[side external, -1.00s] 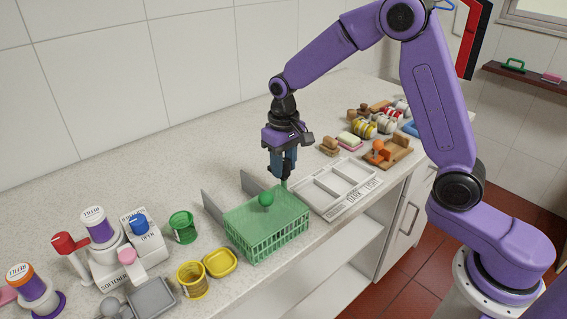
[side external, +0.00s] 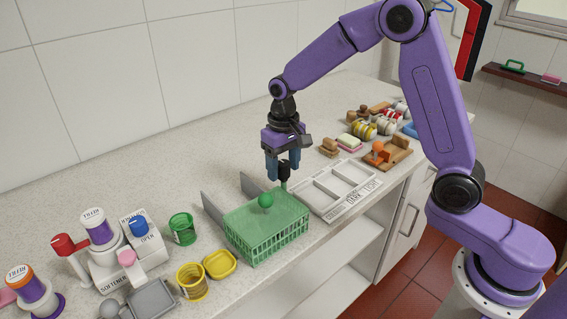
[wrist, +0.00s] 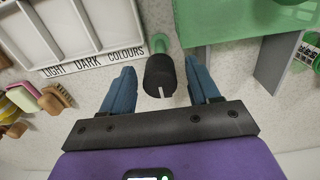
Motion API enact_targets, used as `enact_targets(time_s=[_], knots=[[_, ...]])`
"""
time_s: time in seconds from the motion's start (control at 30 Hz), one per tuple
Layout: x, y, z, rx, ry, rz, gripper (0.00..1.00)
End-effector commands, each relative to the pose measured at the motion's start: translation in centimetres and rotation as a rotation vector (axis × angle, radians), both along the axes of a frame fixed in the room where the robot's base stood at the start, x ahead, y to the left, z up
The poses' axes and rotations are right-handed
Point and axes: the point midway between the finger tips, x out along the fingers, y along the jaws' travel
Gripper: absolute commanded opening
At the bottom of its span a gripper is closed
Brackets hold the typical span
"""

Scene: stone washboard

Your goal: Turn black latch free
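The black latch (wrist: 160,76) is a round knob with a white line on its face, beside a green post (wrist: 158,43) at the edge of the green basket. In the wrist view it sits between the two blue fingers of my gripper (wrist: 163,88), with a gap on each side. In the side view my gripper (side external: 282,168) points down at the basket's back right corner, and the black latch (side external: 284,172) shows small between the fingers. The green basket (side external: 265,232) has a closed lid with a round green knob (side external: 265,200).
A white sorting tray (side external: 338,188) lies close on the right. Grey upright panels (side external: 213,209) stand behind the basket. A green cup (side external: 182,229), yellow containers (side external: 192,280) and dispensers (side external: 105,255) are on the left. The counter behind is clear.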

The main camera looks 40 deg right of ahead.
Motion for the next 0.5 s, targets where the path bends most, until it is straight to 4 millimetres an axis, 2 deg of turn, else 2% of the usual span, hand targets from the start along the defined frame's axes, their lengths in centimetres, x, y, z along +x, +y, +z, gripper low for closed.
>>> enact_targets(time_s=[0.13, 0.23, 0.5], knots=[[0.1, 0.0, 0.5, 0.001, -0.003, 0.001, 0.61], [0.1, 0.0, 1.7, 0.001, -0.005, 0.001, 0.61], [0.1, 0.1, 7.2, 0.002, -0.007, 0.001, 0.61]])
